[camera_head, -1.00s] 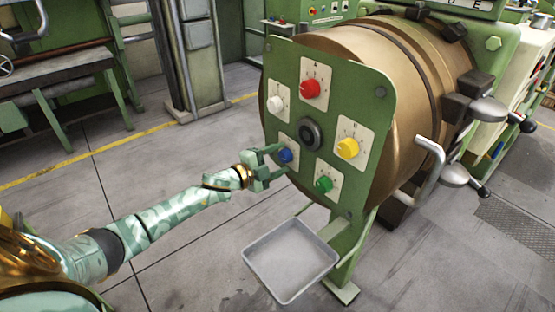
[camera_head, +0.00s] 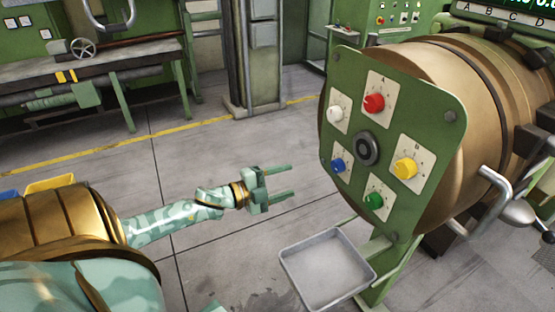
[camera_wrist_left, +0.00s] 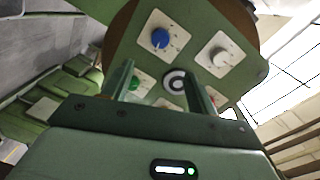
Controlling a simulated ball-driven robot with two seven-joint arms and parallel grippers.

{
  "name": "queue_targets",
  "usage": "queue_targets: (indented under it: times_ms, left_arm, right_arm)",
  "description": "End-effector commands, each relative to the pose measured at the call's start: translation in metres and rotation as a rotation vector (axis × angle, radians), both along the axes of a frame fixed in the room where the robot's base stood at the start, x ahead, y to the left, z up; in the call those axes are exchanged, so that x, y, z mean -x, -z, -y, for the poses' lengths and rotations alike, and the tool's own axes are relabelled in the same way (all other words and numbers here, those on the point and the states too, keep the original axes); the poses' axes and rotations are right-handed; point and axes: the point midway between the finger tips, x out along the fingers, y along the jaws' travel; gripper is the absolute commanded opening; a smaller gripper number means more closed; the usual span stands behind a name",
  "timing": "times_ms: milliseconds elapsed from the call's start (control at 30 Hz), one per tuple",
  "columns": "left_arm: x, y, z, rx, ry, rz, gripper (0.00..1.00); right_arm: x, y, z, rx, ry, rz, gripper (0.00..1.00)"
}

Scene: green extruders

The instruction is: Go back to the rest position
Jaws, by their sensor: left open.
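My left gripper (camera_head: 282,182) is open and empty in the head view. It hangs in free air to the left of the green knob panel (camera_head: 437,112), with its fingers pointing right towards it. The blue knob (camera_head: 337,166) is on the panel's lower left, apart from the fingers. In the left wrist view the open fingers (camera_wrist_left: 160,92) reach up in front of the panel, and the blue knob (camera_wrist_left: 160,38) shows above them. My right gripper is in neither view.
The panel also bears white (camera_head: 334,114), red (camera_head: 374,103), yellow (camera_head: 405,168) and green (camera_head: 374,201) knobs. A grey tray (camera_head: 290,262) stands below it. A bronze drum (camera_head: 455,75) is behind it. A workbench (camera_head: 100,64) stands at the back left. The floor between is clear.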

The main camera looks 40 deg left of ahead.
Motion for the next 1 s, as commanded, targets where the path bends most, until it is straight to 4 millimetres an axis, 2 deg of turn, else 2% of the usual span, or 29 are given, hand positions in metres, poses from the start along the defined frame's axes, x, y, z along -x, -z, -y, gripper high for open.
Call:
queue_targets:
  times_ms: [200, 800, 867, 933, 967, 1000]
  left_arm:
    - [0.015, -0.001, -0.005, 0.000, 0.000, 0.000, 0.58]
    - [0.014, 0.001, -0.008, 0.004, -0.015, -0.009, 0.58]
    - [0.013, 0.009, -0.020, 0.008, -0.060, -0.039, 0.58]
    - [0.015, 0.033, -0.043, 0.017, -0.136, -0.102, 0.58]
    - [0.018, 0.049, -0.054, 0.027, -0.179, -0.140, 0.58]
    - [0.026, 0.075, -0.069, 0.046, -0.242, -0.198, 0.58]
  right_arm:
    - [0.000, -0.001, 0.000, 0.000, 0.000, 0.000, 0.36]
    - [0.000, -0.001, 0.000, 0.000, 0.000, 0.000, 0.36]
    - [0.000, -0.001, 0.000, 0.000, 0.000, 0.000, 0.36]
    - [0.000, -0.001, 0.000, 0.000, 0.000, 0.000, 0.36]
    - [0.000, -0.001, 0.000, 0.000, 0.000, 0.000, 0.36]
    - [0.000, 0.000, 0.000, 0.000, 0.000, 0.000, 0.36]
